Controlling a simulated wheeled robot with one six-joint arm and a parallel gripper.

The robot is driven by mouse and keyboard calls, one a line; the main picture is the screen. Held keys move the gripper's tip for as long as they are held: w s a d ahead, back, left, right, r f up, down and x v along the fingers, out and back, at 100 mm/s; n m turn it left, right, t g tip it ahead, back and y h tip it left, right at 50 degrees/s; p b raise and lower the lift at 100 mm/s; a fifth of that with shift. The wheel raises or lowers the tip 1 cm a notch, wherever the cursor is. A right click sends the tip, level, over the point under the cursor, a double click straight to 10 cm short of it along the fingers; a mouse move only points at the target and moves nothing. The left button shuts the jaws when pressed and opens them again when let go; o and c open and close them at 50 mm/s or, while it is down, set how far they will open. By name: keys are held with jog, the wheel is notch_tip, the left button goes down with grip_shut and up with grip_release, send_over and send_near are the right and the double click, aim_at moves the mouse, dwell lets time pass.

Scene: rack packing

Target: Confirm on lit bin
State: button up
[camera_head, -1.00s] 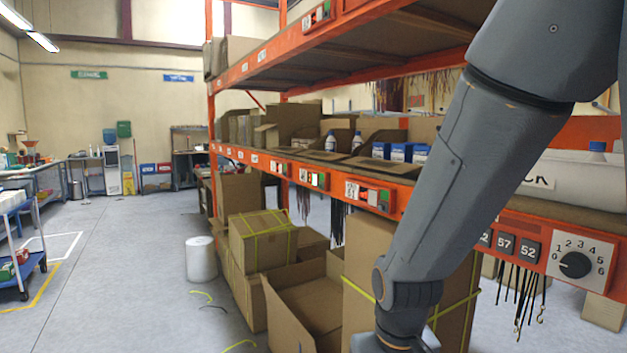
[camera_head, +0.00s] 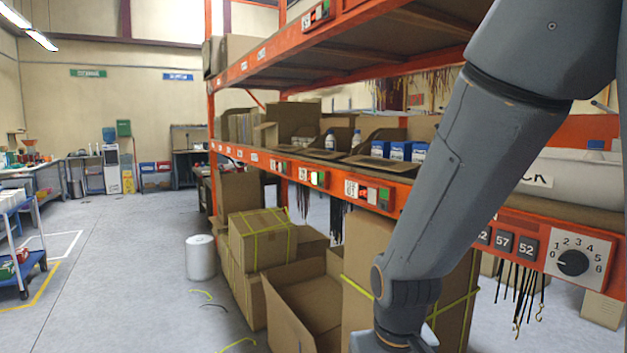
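Small orange modules with buttons and labels run along the front beam of the middle shelf. My arm crosses the right side of the view, in front of the rack. My gripper is out of view below the frame's lower edge.
An orange rack beam (camera_head: 255,159) runs along the right. Cardboard boxes (camera_head: 262,238) and an open carton (camera_head: 305,310) stand beneath it. A white roll (camera_head: 200,258) stands on the floor. A blue cart (camera_head: 28,265) is at the left.

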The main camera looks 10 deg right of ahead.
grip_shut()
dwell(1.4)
